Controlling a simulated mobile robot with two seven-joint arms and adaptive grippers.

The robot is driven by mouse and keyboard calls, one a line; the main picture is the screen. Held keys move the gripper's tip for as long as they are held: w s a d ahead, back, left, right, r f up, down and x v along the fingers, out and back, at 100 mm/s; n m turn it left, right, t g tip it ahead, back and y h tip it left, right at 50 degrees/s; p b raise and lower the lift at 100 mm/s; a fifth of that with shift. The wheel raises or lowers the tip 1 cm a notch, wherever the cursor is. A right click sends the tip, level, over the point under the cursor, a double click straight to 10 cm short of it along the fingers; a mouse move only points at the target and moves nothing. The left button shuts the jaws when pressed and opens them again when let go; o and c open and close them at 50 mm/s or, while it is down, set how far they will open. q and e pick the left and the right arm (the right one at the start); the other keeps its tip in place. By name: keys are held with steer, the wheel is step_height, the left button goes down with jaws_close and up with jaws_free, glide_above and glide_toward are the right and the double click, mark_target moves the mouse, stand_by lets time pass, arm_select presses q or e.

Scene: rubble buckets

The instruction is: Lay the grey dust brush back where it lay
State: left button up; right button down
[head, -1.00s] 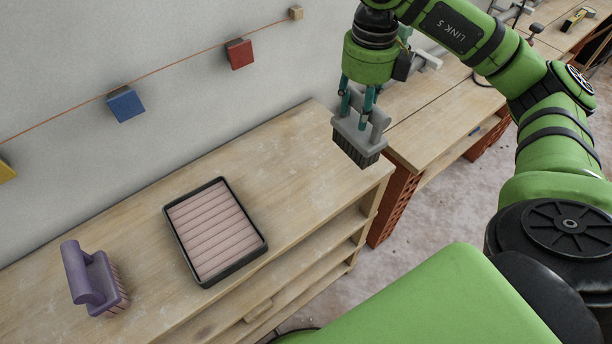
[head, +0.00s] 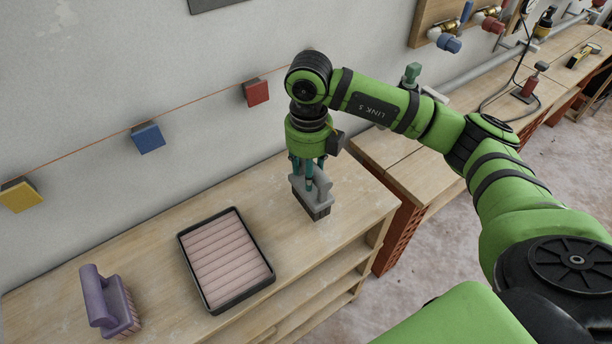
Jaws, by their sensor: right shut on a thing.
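The grey dust brush (head: 318,207) is in my right gripper (head: 315,178), bristles down, at the right part of the wooden shelf top (head: 350,210). The gripper's teal fingers are shut on the brush's grey handle. The brush is at or just above the wood; I cannot tell whether the bristles touch it. The fingers and the wrist hide part of the brush. My left gripper is not in view.
A black-rimmed tray (head: 270,284) with a pink ribbed inside lies left of the brush. A purple brush (head: 108,302) stands farther left. Blue (head: 148,138), red (head: 256,92) and yellow (head: 20,195) blocks are on the wall along a string. Bare wood surrounds the grey brush.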

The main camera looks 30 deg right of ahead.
steer(key=shift+w+a+f, duration=0.15)
steer(key=shift+a+f, duration=0.05)
step_height(320, 180, down, 3)
steer(key=shift+p, duration=0.7)
steer(key=shift+f, duration=0.25)
steer(key=c, duration=0.7)
jaws_free()
steer(key=shift+f, duration=0.1)
steer(key=r+b, duration=0.1)
steer(key=r, duration=0.1)
steer(key=r+b, duration=0.1)
steer(key=r, duration=0.1)
steer(key=r+b, duration=0.1)
steer(key=r, duration=0.1)
steer(key=shift+w+a+r, duration=0.1)
steer(key=shift+w+a, duration=0.05)
steer(key=shift+a, duration=0.1)
steer(key=shift+r, duration=0.35)
